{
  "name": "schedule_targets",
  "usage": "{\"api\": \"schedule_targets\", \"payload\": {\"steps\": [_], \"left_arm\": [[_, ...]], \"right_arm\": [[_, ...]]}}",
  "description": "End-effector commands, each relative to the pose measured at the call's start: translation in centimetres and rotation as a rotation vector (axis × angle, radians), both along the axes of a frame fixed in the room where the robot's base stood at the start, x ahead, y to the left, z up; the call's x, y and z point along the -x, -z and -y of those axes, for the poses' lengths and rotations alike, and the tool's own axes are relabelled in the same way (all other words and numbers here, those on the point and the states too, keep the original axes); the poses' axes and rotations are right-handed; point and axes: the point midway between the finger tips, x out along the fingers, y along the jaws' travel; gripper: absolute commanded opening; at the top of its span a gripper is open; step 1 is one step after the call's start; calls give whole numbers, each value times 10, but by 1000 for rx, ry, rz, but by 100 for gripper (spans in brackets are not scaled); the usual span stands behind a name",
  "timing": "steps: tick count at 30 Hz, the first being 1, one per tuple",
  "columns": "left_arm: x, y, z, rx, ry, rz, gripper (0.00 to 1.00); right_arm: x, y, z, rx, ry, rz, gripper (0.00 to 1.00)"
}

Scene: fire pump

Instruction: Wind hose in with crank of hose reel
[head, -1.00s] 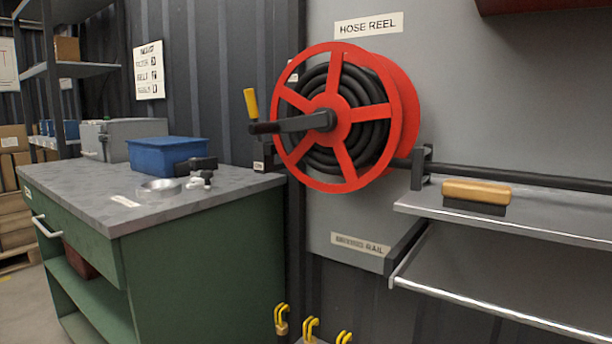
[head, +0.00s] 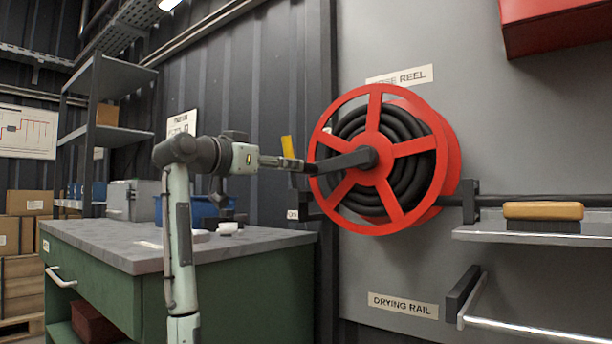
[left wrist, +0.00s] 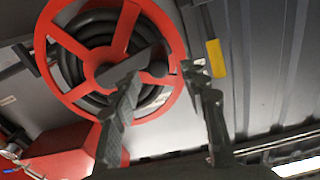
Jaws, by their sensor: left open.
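The hose reel is a red spoked wheel (head: 441,206) on the grey wall panel, with black hose (head: 345,128) coiled inside. My left gripper (head: 300,163) comes in from the left at the crank's outer end, beside the handle. In the left wrist view, the jaws (left wrist: 160,75) are apart in front of the reel (left wrist: 150,12). The yellow handle (left wrist: 215,58) shows beyond the right-hand finger, not clearly between the jaws. Contact cannot be told. My right gripper is out of view.
A green workbench (head: 240,282) with a blue bin (head: 205,212) stands left, under my left arm. At right, a shelf (head: 535,235) holds a wooden-backed brush (head: 543,211), above a drying rail (head: 530,331). A red box (head: 555,25) hangs upper right.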

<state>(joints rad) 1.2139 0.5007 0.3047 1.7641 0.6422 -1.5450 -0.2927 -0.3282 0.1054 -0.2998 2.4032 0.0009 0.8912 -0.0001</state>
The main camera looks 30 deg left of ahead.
Motion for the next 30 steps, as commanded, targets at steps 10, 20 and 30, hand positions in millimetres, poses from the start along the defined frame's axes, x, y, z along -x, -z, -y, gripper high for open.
{"api": "schedule_targets", "payload": {"steps": [10, 20, 30], "left_arm": [[-55, 1, 5, 1, 1, -3, 44], [-67, 1, 6, 0, -1, -2, 44], [-67, 1, 6, 0, -1, -3, 14]], "right_arm": [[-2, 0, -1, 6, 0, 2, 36], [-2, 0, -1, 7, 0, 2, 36], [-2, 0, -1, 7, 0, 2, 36]]}}
